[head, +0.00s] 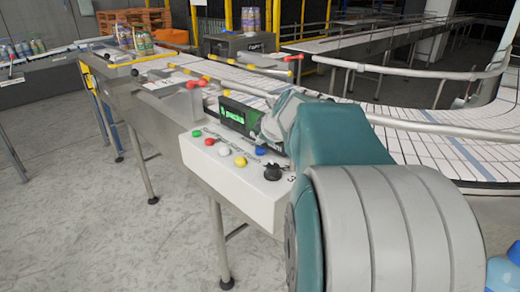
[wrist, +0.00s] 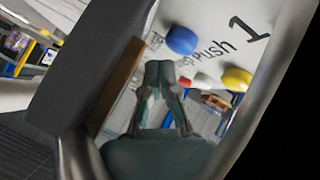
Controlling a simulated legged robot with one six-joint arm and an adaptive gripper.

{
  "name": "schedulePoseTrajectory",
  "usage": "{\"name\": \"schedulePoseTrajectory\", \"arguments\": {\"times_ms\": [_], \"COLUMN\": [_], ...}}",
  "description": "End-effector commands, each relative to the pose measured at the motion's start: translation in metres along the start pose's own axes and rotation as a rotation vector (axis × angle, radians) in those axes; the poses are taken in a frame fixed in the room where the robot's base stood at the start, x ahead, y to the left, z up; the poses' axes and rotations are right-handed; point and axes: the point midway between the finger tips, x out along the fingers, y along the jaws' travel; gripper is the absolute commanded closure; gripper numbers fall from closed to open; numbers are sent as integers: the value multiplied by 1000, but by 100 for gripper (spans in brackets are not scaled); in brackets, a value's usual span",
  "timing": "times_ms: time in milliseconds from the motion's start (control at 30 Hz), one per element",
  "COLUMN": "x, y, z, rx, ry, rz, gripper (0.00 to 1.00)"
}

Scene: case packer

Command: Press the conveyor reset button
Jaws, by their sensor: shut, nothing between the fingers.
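The control panel (head: 225,180) is a pale box on the conveyor's near side. In the head view it carries a green button (head: 196,133), a red button (head: 209,141), a white button (head: 223,151), a yellow button (head: 239,161), a blue button (head: 260,150) and a black knob (head: 272,172). I cannot tell which one is the reset. In the wrist view my gripper (wrist: 160,68) is shut and empty, its tips just below and left of the blue button (wrist: 181,40). Contact cannot be told.
A small screen with green text (head: 235,115) stands behind the buttons. Red-handled levers (head: 195,84) and metal rails (head: 410,124) border the white conveyor belt (head: 435,155). Bottles (head: 143,42) stand at the far left end. The grey floor at left is clear.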

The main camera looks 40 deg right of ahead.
Motion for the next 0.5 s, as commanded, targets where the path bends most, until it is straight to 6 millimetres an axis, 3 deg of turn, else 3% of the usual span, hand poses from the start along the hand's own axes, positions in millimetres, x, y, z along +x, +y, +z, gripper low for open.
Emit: {"name": "schedulePoseTrajectory", "arguments": {"times_ms": [500], "x": [4], "y": [-4], "z": [4], "rx": [0], "ry": [0], "rz": [0], "gripper": [100]}}
